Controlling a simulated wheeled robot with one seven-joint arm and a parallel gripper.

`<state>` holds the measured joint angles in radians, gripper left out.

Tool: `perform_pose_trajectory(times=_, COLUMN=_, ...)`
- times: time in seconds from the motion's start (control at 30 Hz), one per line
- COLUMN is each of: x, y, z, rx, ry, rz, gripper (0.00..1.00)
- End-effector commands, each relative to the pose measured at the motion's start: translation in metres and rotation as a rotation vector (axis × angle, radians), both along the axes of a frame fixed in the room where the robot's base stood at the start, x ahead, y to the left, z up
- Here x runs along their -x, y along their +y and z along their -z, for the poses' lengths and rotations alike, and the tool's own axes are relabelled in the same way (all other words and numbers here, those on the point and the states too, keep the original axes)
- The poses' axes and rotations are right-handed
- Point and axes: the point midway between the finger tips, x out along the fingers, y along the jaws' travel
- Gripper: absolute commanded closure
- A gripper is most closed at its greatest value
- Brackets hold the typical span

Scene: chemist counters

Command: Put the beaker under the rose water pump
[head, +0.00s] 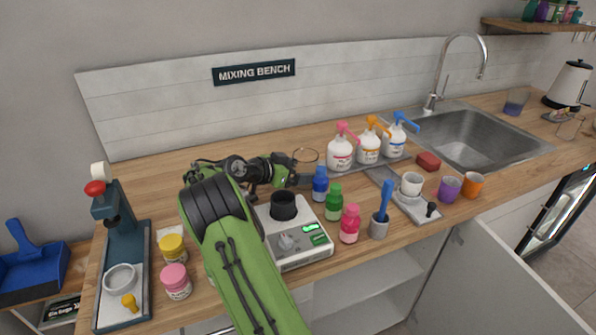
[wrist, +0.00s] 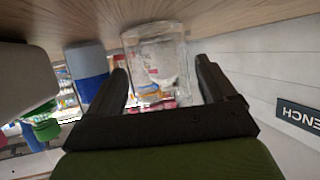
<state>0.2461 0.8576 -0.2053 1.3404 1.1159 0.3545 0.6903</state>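The clear glass beaker (wrist: 155,55) stands on the counter between my fingers in the wrist view. In the head view its rim (head: 306,150) shows just beyond my gripper (head: 299,178). My gripper (wrist: 162,85) is open, with a finger on either side of the beaker and a thin gap showing at the right finger. Whether the left finger touches the glass is unclear. White pump bottles stand right of the beaker: one with a pink pump (head: 340,154), one orange (head: 368,146), one blue (head: 395,140). Their labels are too small to read.
Blue (head: 320,184), green (head: 334,203) and pink (head: 350,224) bottles stand in front of the beaker area. A scale with a black cup (head: 284,206) is below my arm. A red block (head: 428,162) and the sink (head: 485,140) lie to the right.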

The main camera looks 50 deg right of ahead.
Motion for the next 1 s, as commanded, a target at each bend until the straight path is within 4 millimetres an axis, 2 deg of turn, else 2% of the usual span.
perform_pose_trajectory(times=0.17, x=0.0, y=0.001, z=-0.001, rx=0.001, ry=0.0, rz=-0.001, gripper=0.16)
perform_pose_trajectory(times=0.27, x=-0.003, y=0.009, z=-0.005, rx=0.001, ry=0.0, rz=-0.003, gripper=0.16)
perform_pose_trajectory(times=0.6, x=-0.022, y=0.085, z=-0.039, rx=0.002, ry=-0.001, rz=-0.005, gripper=0.16)
perform_pose_trajectory(times=0.7, x=-0.025, y=0.099, z=-0.045, rx=0.003, ry=-0.001, rz=-0.001, gripper=0.16)
perform_pose_trajectory(times=1.0, x=-0.025, y=0.109, z=-0.05, rx=-0.024, ry=0.003, rz=-0.017, gripper=0.16)
